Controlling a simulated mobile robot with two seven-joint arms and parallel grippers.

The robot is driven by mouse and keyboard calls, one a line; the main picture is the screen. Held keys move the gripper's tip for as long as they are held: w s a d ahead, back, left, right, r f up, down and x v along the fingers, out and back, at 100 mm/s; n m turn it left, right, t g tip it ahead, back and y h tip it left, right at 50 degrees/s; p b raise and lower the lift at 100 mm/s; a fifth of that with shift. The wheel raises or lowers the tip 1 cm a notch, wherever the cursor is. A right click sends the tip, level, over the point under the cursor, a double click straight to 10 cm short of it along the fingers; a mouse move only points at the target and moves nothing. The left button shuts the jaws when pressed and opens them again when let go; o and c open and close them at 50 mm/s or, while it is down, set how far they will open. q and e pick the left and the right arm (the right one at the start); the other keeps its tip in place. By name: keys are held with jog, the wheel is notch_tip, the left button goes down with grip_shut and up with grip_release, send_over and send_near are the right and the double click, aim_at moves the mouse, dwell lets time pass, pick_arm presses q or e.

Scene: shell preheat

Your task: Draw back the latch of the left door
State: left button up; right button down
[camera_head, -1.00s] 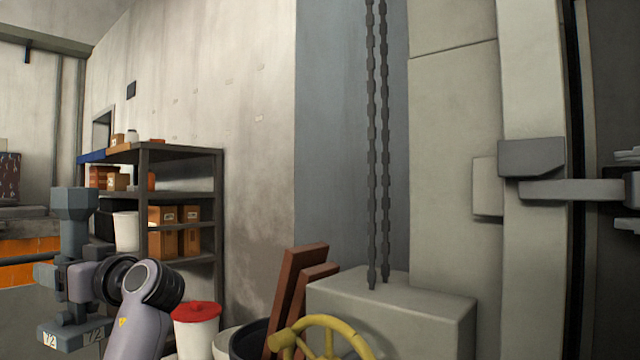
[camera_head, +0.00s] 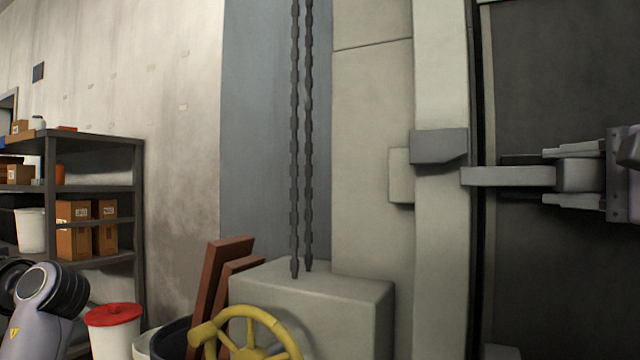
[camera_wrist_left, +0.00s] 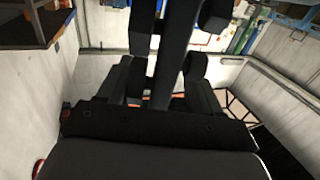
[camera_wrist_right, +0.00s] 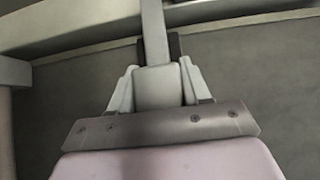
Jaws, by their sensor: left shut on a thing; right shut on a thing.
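The latch is a pale grey bar (camera_head: 508,177) lying level across the dark door (camera_head: 560,80), with a block (camera_head: 578,175) at its right part. Its left end is right by the grey keeper (camera_head: 438,146) on the pale door post; I cannot tell whether it still touches it. My right gripper (camera_head: 550,176) is shut on the block, one finger above and one below. In the right wrist view the bar (camera_wrist_right: 153,30) runs away from the fingers. My left gripper (camera_wrist_left: 165,82) is shut on a long dark bar (camera_wrist_left: 176,45); in the head view it is out of frame.
A yellow handwheel (camera_head: 250,335) and a concrete block (camera_head: 345,295) stand below the post. Chains (camera_head: 301,150) hang above the block. Planks (camera_head: 215,285), a red-lidded bin (camera_head: 114,315) and a shelf rack (camera_head: 138,200) stand to the left.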

pick_arm(q)
jog(key=shift+f, duration=0.25)
pick_arm(e)
jog(key=shift+s+d+f, duration=0.1)
jog(key=shift+s+d, duration=0.2)
jog(key=shift+d, duration=0.2)
jog(key=shift+s+d, duration=0.25)
jog(key=shift+d, duration=0.2)
pick_arm(q)
jog(key=shift+f, duration=0.1)
jog(key=shift+a, duration=0.1)
pick_arm(e)
jog(key=c, duration=0.7)
grip_release()
pick_arm(q)
jog(key=shift+d, duration=0.2)
pick_arm(e)
jog(key=shift+o, duration=0.5)
jog(key=shift+s+d, duration=0.2)
jog(key=shift+d, duration=0.05)
jog(key=shift+a, duration=0.1)
